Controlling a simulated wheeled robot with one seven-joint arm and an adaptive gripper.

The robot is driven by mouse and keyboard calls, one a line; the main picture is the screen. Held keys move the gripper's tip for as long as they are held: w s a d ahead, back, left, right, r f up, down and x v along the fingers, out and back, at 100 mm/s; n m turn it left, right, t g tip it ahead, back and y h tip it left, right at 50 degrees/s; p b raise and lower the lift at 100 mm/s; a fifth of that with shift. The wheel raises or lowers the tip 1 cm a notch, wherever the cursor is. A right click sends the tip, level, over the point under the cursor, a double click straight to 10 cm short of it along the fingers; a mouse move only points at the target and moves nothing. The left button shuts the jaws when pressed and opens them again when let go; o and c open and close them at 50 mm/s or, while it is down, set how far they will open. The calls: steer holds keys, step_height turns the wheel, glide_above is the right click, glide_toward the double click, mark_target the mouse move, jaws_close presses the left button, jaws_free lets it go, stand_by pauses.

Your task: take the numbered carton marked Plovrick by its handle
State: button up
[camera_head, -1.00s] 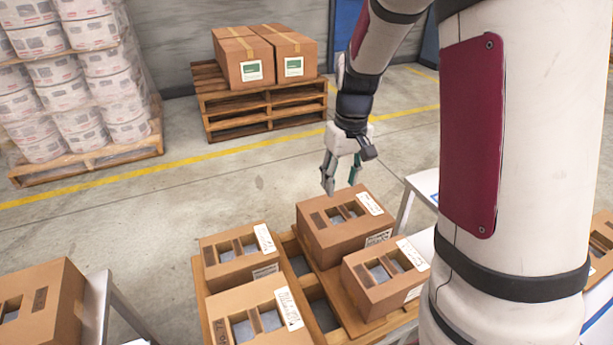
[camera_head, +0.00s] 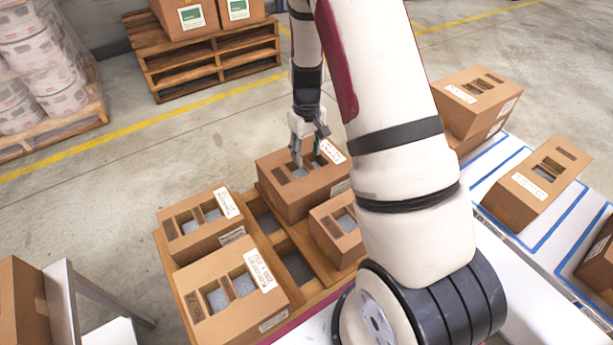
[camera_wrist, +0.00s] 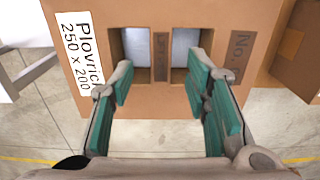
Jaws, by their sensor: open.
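The Plovrick carton (camera_wrist: 215,18) is brown cardboard with two square openings in its top. Its white label (camera_wrist: 80,50) reads "Plovric… 250 x 200", and a partly hidden "No." mark is on the other side. The handle (camera_wrist: 161,58) is the narrow cardboard strip between the openings. My gripper (camera_wrist: 158,72) is open, with one green-padded finger on each side of the strip, near the outer edges of the openings. It does not touch the strip. In the head view, my gripper (camera_head: 307,155) is at the top of this carton (camera_head: 297,203); the fingertip depth is unclear.
Similar cartons share the wooden tray: one at left (camera_head: 196,240), a large one in front (camera_head: 205,325), and one at right (camera_head: 325,240), partly behind my arm. More cartons stand on a blue-lined white table (camera_head: 490,185) at right. A pallet (camera_head: 160,75) stands behind.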

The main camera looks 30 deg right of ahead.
mark_target(307, 163)
steer(key=shift+f, duration=2.7)
steer(key=shift+c, duration=0.5)
steer(key=shift+s, duration=0.1)
jaws_close()
